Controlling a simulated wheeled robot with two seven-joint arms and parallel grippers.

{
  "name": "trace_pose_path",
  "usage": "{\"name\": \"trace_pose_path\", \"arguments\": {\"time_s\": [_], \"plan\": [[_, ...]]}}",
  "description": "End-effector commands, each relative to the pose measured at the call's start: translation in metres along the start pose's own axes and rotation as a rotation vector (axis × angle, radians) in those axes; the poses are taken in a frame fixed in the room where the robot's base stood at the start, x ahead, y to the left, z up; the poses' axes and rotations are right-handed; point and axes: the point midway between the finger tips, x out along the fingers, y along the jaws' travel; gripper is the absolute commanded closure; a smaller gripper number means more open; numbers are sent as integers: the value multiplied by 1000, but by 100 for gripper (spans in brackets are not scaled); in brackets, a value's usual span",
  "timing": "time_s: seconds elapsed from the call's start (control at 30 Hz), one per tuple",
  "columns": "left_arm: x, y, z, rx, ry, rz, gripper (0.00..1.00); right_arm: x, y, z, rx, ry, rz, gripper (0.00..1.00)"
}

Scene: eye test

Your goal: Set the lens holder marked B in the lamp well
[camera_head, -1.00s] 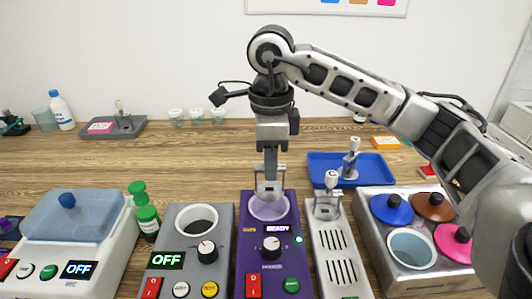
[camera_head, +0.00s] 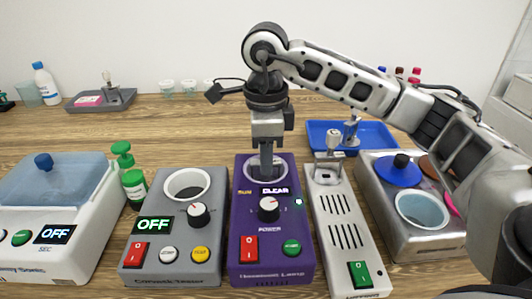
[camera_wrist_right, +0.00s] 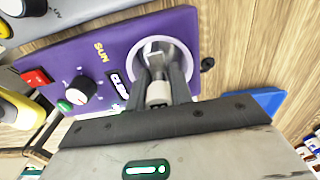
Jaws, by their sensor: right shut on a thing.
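The purple lamp box (camera_head: 240,220) stands at the front middle, with a round, pale-rimmed lamp well (camera_head: 285,168) in its top and a display reading "CLEAR". My right gripper (camera_head: 266,172) points straight down at this well, its fingertips at the opening. In the wrist view my right gripper (camera_wrist_right: 162,92) is shut on a lens holder, whose pale knob (camera_wrist_right: 158,94) shows between the fingers. The holder's lower part is at the well opening, mostly hidden by the fingers; I cannot tell whether it is seated. Its letter is not readable. My left gripper is not in view.
Another lens holder (camera_head: 328,163) stands on the white slotted unit (camera_head: 340,215) just right of the lamp. Behind it, a blue tray (camera_head: 382,130) has one too. A grey OFF box (camera_head: 150,210) and green bottle (camera_head: 130,180) are left. A pot unit (camera_head: 430,240) is right.

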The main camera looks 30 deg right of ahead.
Motion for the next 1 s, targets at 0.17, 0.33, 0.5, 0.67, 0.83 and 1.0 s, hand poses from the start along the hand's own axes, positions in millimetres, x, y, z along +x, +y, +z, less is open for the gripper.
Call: {"name": "trace_pose_path", "arguments": {"time_s": [0.17, 0.33, 0.5, 0.67, 0.83, 1.0], "plan": [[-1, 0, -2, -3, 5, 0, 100, 1, 0, 0, 0, 0, 0, 100], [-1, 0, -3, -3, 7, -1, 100, 0, 0, 0, 0, 0, 0, 100], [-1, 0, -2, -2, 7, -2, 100, 1, 0, 0, 0, 0, 0, 100], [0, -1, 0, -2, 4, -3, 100, 1, 0, 0, 0, 0, 0, 100], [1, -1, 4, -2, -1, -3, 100, 3, 0, 0, 0, 0, 0, 100], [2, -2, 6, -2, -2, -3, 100, 5, 0, 0, 0, 0, 0, 100]]}}
